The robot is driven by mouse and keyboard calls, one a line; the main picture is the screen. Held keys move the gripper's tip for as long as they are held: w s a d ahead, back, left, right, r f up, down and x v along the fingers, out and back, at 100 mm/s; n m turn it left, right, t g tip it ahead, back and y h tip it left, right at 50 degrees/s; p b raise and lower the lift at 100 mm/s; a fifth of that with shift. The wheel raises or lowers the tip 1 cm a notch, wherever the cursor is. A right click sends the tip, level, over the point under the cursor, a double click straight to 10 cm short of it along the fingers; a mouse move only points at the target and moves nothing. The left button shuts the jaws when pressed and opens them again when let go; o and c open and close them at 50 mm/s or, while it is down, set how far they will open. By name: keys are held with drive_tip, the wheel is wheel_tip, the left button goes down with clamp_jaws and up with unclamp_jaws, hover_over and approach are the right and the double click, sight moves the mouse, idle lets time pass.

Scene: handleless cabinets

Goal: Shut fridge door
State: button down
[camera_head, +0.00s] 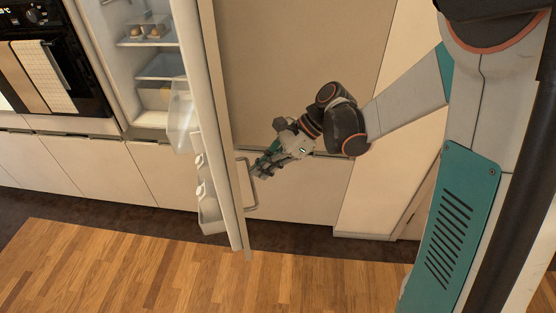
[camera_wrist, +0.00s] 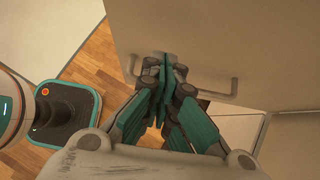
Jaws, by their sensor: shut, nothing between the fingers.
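The fridge door (camera_head: 222,150) stands open, swung out toward me and seen nearly edge-on, with shelf bins on its inner left side. The fridge interior (camera_head: 155,70) shows at the left of it. A bar handle (camera_head: 250,188) is on the door's outer right side; in the wrist view the handle (camera_wrist: 222,93) runs behind my fingers. My gripper (camera_head: 260,170) is on the outer side of the door, close beside the handle. In the wrist view my gripper (camera_wrist: 164,68) is shut and empty, its fingertips against or just short of the door panel (camera_wrist: 215,45). I cannot tell whether they touch.
An oven (camera_head: 50,65) with hanging towels (camera_head: 45,75) is at the upper left. Pale lower cabinets (camera_head: 100,170) run along the wall. The wooden floor (camera_head: 130,265) in front is clear. Tall cabinet panels (camera_head: 295,60) stand behind my arm.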

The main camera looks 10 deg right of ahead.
drive_tip(key=shift+a+r, duration=0.1)
drive_tip(key=shift+a, duration=1.3)
drive_tip(key=shift+a, duration=0.1)
